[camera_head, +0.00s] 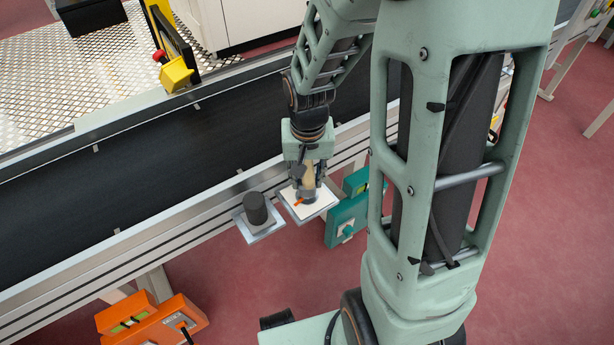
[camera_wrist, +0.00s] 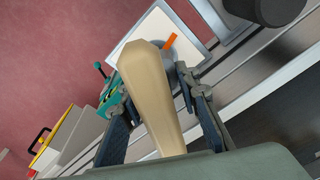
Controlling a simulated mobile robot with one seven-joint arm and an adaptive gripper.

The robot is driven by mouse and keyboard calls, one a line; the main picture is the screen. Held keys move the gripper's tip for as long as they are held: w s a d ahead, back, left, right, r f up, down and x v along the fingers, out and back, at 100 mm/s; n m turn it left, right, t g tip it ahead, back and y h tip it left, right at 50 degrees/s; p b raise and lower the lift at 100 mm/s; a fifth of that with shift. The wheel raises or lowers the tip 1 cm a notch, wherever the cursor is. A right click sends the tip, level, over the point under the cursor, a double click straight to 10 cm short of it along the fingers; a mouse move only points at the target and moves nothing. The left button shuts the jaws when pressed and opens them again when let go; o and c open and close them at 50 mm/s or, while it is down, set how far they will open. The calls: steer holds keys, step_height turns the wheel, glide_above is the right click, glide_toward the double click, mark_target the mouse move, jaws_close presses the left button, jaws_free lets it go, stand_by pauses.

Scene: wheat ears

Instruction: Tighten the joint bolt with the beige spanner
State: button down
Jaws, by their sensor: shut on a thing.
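My gripper (camera_head: 307,178) points down over a white square plate (camera_head: 322,205) at the conveyor's near edge. It is shut on the beige spanner (camera_head: 310,174), which shows large between the fingers in the wrist view (camera_wrist: 153,95). The spanner's far end is over or against a grey round part, which I take for the joint bolt (camera_wrist: 174,54); I cannot tell whether they touch. An orange pointer (camera_head: 299,202) sticks out beside it, also seen in the wrist view (camera_wrist: 170,41). The bolt's head is mostly hidden by the spanner and gripper.
A dark cylinder (camera_head: 256,208) stands on a plate just left of the white one. The black conveyor belt (camera_head: 130,165) runs behind. A teal box (camera_head: 345,220) sits below right, an orange box (camera_head: 155,322) at lower left. A yellow box (camera_head: 176,75) is on the far rail.

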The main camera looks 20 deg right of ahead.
steer(key=shift+f, duration=0.15)
steer(key=shift+f+b, duration=0.75)
steer(key=shift+f, duration=0.05)
steer(key=shift+m+b, duration=0.3)
steer(key=shift+m, duration=0.9)
steer(key=shift+m+h, duration=0.3)
steer(key=shift+m, duration=0.9)
steer(key=shift+r, duration=0.15)
steer(key=shift+r+p, duration=1.25)
steer(key=shift+r, duration=0.4)
